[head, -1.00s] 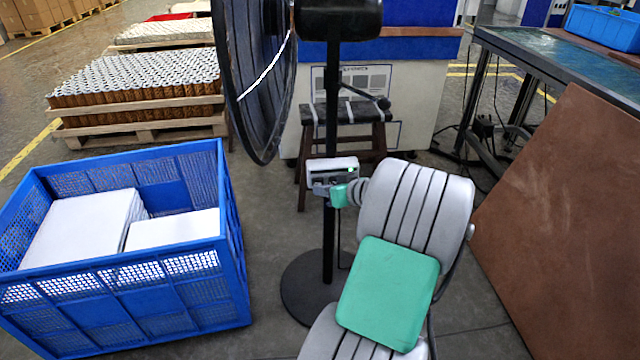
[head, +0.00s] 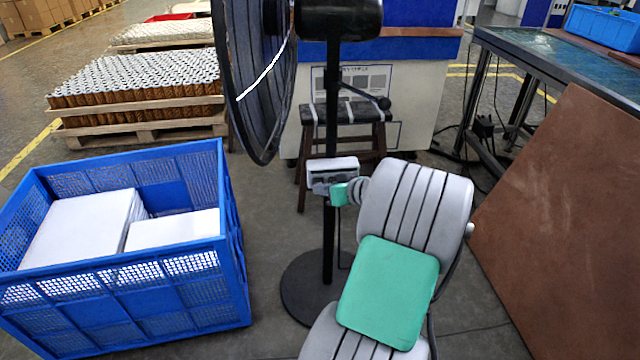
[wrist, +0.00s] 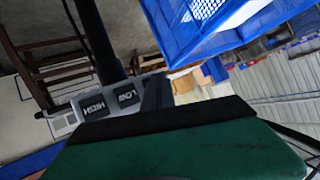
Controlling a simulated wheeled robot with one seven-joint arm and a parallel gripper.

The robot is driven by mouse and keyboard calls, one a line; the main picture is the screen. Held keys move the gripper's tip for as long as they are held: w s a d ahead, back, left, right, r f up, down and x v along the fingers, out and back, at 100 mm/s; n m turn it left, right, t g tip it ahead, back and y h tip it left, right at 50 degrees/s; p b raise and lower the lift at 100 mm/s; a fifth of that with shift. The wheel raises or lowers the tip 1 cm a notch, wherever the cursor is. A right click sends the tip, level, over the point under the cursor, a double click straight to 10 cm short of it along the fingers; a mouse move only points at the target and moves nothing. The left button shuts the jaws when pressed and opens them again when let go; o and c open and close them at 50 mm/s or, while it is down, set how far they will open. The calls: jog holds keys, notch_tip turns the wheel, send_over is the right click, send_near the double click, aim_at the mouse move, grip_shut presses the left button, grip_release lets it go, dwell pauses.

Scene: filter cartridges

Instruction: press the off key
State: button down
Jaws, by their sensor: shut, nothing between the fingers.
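A small pale control box (head: 334,164) sits on the black pole of a stand fan. In the wrist view the box (wrist: 60,122) shows two dark keys, marked HIGH (wrist: 92,107) and LOW (wrist: 127,98). I cannot make out an off key; the area beyond LOW is covered by dark shapes and my gripper's green-and-black body. My gripper (head: 322,188) is shut and empty, with its tips at the front of the box. I cannot tell whether they touch a key. No green light shows on the box.
The caged fan head (head: 255,75) is above and left of my arm. A blue crate (head: 130,285) with white blocks stands at left. A wooden stool (head: 375,135) is behind the pole. A brown board (head: 560,220) leans at right.

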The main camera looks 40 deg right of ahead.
jog(key=shift+s+a, duration=0.35)
jog(key=shift+s, duration=0.2)
jog(key=s+a, duration=0.1)
jog(key=s, duration=0.1)
jog(key=s+a, duration=0.2)
jog(key=shift+s, duration=0.1)
jog(key=shift+d, duration=0.1)
dwell(0.7)
